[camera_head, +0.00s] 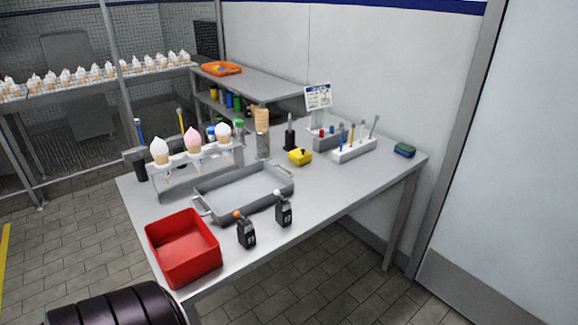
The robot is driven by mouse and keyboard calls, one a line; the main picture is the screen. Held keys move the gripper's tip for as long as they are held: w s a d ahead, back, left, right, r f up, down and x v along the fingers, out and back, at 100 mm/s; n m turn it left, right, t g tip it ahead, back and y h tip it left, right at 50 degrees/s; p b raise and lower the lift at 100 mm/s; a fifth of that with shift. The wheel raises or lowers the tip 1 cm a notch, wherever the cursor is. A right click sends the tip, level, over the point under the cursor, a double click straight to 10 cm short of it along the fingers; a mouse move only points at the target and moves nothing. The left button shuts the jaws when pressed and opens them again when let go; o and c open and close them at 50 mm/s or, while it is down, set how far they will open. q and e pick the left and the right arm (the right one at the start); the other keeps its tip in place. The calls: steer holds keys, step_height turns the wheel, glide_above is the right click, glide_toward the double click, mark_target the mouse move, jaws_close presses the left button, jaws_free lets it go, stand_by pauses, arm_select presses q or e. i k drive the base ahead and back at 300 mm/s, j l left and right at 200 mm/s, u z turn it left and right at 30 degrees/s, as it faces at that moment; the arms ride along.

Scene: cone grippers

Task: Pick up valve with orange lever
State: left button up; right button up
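A small dark valve (247,233) with an orange lever knob (238,214) stands upright near the front edge of the table (330,190), just right of the red bin. A similar dark valve (284,213) with a white knob stands a little behind it and to the right, apart from it. Nothing touches the orange-lever valve. Neither of my grippers shows in this view. A dark rounded part, probably of my own body, shows at the bottom left, short of the table.
A red bin (182,247) stands at the table's front left corner. Behind the valves is a grey tray (243,187), with a cone rack (197,161) beyond. The table right of the valves is clear.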

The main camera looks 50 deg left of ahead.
mark_target(246, 232)
steer(key=i+l+u, duration=0.1)
steer(key=i+u, duration=0.35)
steer(key=i+l+u, duration=0.2)
steer(key=i+u, duration=0.3)
steer(key=i+l+u, duration=0.25)
steer(key=u, duration=0.2)
